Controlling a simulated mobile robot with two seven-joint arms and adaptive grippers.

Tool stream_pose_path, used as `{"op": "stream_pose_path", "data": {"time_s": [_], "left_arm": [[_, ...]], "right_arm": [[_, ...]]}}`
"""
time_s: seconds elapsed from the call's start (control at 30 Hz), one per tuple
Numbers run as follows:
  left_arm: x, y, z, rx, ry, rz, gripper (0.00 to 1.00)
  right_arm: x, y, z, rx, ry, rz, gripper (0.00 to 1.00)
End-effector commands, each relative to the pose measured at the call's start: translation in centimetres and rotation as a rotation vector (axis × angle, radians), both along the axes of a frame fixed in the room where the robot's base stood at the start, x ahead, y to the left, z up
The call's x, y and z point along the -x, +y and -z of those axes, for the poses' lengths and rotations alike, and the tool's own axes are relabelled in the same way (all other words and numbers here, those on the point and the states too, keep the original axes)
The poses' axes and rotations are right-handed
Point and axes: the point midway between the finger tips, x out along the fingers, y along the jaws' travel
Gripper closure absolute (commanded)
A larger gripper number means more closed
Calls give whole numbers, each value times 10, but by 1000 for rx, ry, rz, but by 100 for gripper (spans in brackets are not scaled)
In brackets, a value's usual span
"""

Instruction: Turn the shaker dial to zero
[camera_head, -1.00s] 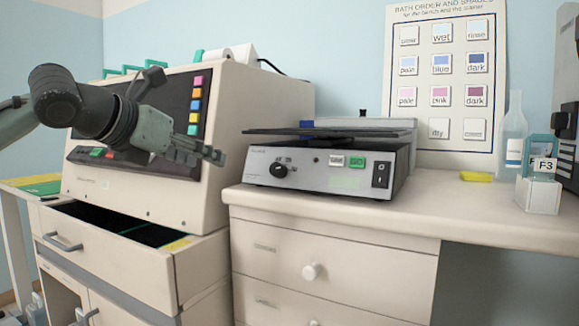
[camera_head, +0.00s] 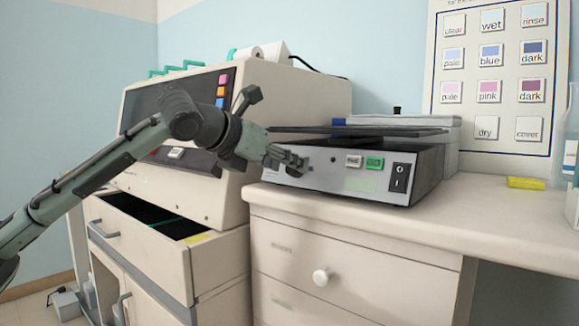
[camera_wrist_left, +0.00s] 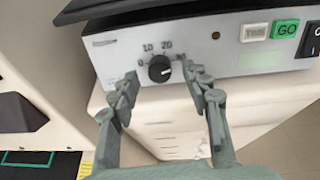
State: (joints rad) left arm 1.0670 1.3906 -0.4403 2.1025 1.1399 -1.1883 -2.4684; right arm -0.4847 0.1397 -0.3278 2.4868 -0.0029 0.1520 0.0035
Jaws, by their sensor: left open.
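The shaker (camera_head: 345,180) is a grey box with a dark flat platform on top, standing on the counter. Its black round dial (camera_wrist_left: 160,69) shows in the left wrist view on the front panel, with 0, 10 and 20 printed around it. A pale mark is on the dial, but where it points is hard to read. My left gripper (camera_head: 290,160) is at the panel's left end and hides the dial in the head view. In the wrist view its open fingers (camera_wrist_left: 159,80) stand either side of the dial, with visible gaps. My right gripper is not in view.
On the panel, right of the dial, are a pale button (camera_wrist_left: 254,32), a green GO button (camera_wrist_left: 285,29) and a black rocker switch (camera_head: 399,177). A cream machine (camera_head: 230,190) stands left, above an open drawer (camera_head: 150,262). A yellow block (camera_head: 526,183) lies on the counter.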

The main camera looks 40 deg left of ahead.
Motion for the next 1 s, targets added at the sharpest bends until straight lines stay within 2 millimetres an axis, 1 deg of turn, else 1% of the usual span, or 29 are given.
{"op": "stream_pose_path", "data": {"time_s": [0.03,0.1,0.2,0.47,0.83,0.87,1.0], "left_arm": [[-6,-1,2,3,-2,1,53],[-12,0,5,1,-1,0,53],[-17,-1,7,-1,-2,0,53],[-18,0,7,-1,-1,-1,53],[-18,-1,7,-1,-1,-1,98],[-18,-1,7,-1,-1,0,100],[-18,-1,7,2,-1,-1,100]], "right_arm": [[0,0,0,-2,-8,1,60],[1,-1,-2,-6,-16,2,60],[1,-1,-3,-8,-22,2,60],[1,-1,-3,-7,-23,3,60],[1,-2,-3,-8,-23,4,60],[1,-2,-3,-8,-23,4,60],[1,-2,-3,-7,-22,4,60]]}}
